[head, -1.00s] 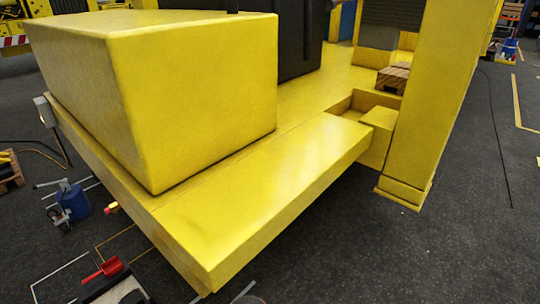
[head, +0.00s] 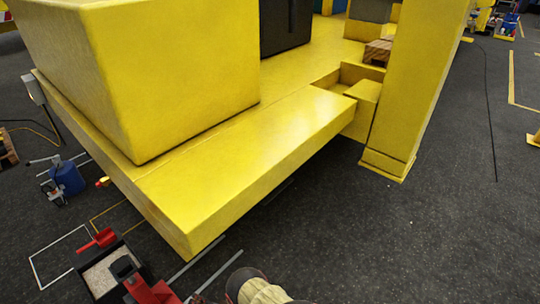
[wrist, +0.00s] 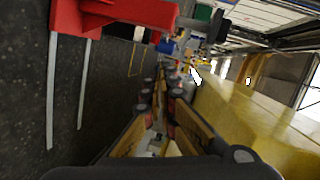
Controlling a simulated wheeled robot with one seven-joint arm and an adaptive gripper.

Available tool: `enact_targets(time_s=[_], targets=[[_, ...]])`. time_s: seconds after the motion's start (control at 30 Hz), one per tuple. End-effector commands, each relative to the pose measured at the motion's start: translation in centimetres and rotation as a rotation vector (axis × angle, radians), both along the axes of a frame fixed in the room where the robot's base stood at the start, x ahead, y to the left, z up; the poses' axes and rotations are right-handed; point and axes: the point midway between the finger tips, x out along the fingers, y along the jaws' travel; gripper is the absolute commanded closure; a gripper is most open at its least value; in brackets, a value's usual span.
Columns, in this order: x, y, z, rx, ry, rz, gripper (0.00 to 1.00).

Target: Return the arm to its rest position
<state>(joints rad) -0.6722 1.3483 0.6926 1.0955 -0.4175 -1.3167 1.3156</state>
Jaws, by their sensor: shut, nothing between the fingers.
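My gripper (wrist: 164,85) shows in the wrist view, with its two linked fingers pointing away from the camera and nothing between them. It is shut and empty. It is beside the long yellow structure (wrist: 255,115), which runs along the right of that view, with no contact visible. In the head view, a beige and black part of what looks like my own arm shows at the bottom edge. The gripper itself is not clearly visible there.
The yellow machine deck (head: 235,165) fills the middle of the head view, with a big yellow block (head: 150,75) on it. A yellow post (head: 410,100) stands at the right. A tray with light grains (head: 102,275) sits lower left. Dark floor at the right is mostly clear.

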Motion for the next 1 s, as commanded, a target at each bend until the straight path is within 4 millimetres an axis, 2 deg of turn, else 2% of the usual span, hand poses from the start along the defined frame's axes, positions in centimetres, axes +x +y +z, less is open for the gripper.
enact_targets(time_s=[0.17, 0.3, 0.37, 0.47, 0.57, 0.67, 0.83, 1.0], targets=[[-1.8, -2.8, -5.1, -0.223, 0.006, 0.022, 1.0], [-3.5, -6.2, -8.9, -0.464, 0.019, 0.07, 1.0], [-4.0, -7.8, -9.6, -0.583, 0.022, 0.104, 1.0], [-3.6, -10.6, -8.8, -0.778, 0.028, 0.165, 1.0], [-2.7, -13.6, -5.8, -0.95, 0.045, 0.231, 1.0], [-1.8, -16.5, -1.8, -1.079, 0.071, 0.288, 1.0], [-1.0, -20.9, 6.2, -1.226, 0.123, 0.372, 1.0], [-1.1, -25.3, 14.9, -1.314, 0.181, 0.436, 1.0]])
